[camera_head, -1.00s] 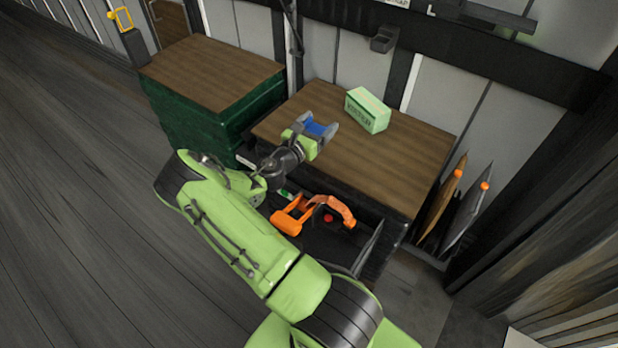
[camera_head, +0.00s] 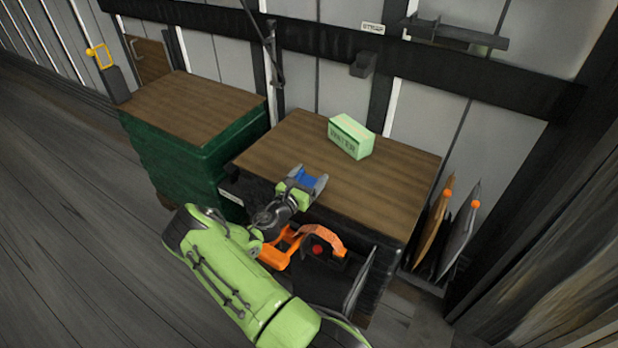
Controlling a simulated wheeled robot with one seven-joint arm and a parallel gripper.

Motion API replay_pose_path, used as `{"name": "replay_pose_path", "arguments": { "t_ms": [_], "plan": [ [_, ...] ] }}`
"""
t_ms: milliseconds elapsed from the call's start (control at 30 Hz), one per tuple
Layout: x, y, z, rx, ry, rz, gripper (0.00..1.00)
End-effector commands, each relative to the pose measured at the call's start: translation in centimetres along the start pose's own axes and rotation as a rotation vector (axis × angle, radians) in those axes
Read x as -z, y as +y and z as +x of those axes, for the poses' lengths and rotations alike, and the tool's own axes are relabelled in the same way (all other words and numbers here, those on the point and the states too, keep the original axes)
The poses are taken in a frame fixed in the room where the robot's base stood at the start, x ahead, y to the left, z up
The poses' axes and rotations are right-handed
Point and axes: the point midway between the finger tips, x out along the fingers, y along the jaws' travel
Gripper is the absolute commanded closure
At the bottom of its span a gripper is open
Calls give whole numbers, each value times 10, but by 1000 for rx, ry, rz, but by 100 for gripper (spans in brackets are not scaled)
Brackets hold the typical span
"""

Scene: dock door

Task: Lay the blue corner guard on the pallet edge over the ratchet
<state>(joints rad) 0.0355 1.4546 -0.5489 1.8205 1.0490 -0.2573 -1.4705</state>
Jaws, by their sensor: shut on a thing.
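My gripper (camera_head: 310,184) is shut on the blue corner guard (camera_head: 305,177), which shows as a small blue piece between the grey fingers. The gripper and the guard appear at the front edge of a wood-topped bench (camera_head: 390,175). Whether the guard touches the wood or is above it I cannot tell. I cannot make out a pallet or a ratchet for certain in this view.
An open dark drawer below the bench top holds an orange tool (camera_head: 325,239) and a small red item (camera_head: 317,250). A pale green box (camera_head: 351,137) stands at the back of the bench. A green wood-topped cabinet (camera_head: 205,105) is at left.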

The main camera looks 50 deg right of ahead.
Motion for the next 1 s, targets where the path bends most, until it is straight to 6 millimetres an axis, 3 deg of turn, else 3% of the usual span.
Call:
{"name": "replay_pose_path", "arguments": {
  "t_ms": [333, 367, 500, 733, 833, 1000],
  "plan": [
    [10, 0, 0, 0, 0, -1, 53],
    [10, 0, 0, 0, 0, 0, 20],
    [9, 0, 0, 0, 0, 0, 0],
    [7, 0, 0, 0, 0, 0, 0],
    [-6, 0, 0, 1, 0, 2, 0],
    [-5, 2, -44, -6, 3, -6, 0]
  ]
}}
